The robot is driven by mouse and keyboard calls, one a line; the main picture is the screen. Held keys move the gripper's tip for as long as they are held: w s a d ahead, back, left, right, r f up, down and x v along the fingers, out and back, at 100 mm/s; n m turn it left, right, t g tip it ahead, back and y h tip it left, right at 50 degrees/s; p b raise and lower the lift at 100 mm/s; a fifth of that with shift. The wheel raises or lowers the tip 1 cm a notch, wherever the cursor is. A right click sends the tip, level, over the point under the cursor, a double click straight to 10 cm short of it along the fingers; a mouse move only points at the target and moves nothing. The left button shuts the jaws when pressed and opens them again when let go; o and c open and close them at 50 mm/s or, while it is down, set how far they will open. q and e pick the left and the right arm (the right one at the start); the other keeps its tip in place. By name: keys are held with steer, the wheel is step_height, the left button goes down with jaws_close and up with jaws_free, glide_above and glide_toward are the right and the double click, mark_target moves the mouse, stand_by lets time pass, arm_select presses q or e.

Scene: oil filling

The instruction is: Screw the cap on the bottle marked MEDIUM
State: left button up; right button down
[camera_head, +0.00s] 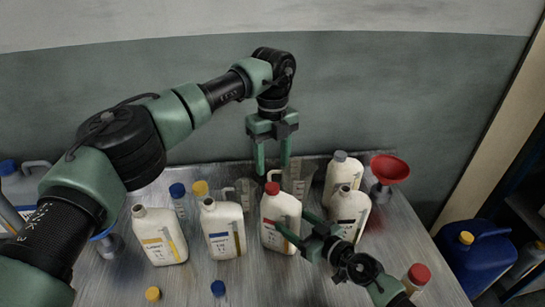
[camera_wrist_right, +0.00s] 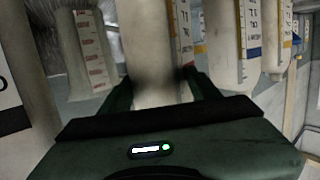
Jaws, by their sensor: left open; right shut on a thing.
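A white bottle (camera_head: 279,236) with a red cap (camera_head: 271,188) on its neck stands upright mid-table. My right gripper (camera_head: 291,219) is shut on this bottle's body from the front right; the body also shows between the fingers in the right wrist view (camera_wrist_right: 158,88). My left gripper (camera_head: 272,168) is open, pointing down just above the red cap, apart from it. A blue-labelled white bottle (camera_head: 223,232) and a yellow-labelled one (camera_head: 158,238) stand to the left without caps. The label wording is too small to read, so I cannot tell which bottle says MEDIUM.
A yellow cap (camera_head: 153,294) and a blue cap (camera_head: 218,288) lie at the front. Clear measuring jugs stand behind the bottles. At right are two white bottles (camera_head: 342,172) (camera_head: 349,207), a red funnel (camera_head: 390,169) and a red-capped container (camera_head: 417,276). A blue canister (camera_head: 475,254) stands beyond.

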mark_target(272, 186)
arm_select(q)
step_height(272, 186, down, 7)
steer(key=shift+s+f, duration=0.1)
steer(key=shift+s, duration=0.05)
stand_by(0.4)
jaws_close()
